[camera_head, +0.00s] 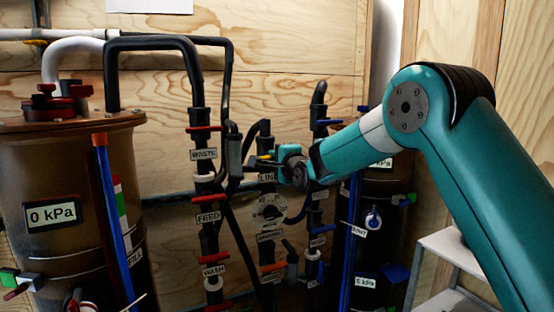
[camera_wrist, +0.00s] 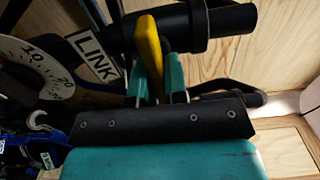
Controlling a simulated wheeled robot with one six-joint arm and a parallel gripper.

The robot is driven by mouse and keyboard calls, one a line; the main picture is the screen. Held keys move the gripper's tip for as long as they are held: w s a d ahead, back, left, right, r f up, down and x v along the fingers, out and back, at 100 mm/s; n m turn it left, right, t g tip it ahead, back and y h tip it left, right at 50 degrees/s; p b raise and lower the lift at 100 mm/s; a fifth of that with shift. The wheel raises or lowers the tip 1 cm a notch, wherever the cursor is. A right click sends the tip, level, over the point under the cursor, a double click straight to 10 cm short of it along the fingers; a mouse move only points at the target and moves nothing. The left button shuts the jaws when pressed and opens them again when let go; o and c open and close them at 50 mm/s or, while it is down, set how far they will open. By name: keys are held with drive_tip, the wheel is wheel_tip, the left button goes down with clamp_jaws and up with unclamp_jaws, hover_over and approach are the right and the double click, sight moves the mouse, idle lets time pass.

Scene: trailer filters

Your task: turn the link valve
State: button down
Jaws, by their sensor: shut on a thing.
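The link valve's yellow handle (camera_wrist: 150,48) stands between the two teal fingers of my gripper (camera_wrist: 155,82) in the wrist view. My gripper is shut on this handle. The black pipe (camera_wrist: 225,20) of the valve runs behind it, and a "LINK" label (camera_wrist: 97,58) is beside it. In the head view my gripper (camera_head: 276,166) reaches in from the right to the middle pipe, at the partly covered link label (camera_head: 267,177). Only a small yellow bit of the handle (camera_head: 264,157) shows there; the fingertips are hard to make out.
Red-handled valves labelled waste (camera_head: 204,154), feed (camera_head: 208,217) and wash (camera_head: 214,270) are close on the left. A round dial (camera_head: 269,210) sits just below. A brown tank (camera_head: 80,170) stands left and a dark one (camera_head: 385,240) right. A white shelf (camera_head: 450,245) is at the right.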

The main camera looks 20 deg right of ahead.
drive_tip(key=c, duration=1.2)
unclamp_jaws()
drive_tip(key=shift+o, duration=0.2)
drive_tip(key=shift+s+d, duration=0.1)
drive_tip(key=shift+s, duration=0.05)
drive_tip(key=s+d+b, duration=0.2)
drive_tip(key=s+d, duration=0.1)
drive_tip(key=s, duration=1.4)
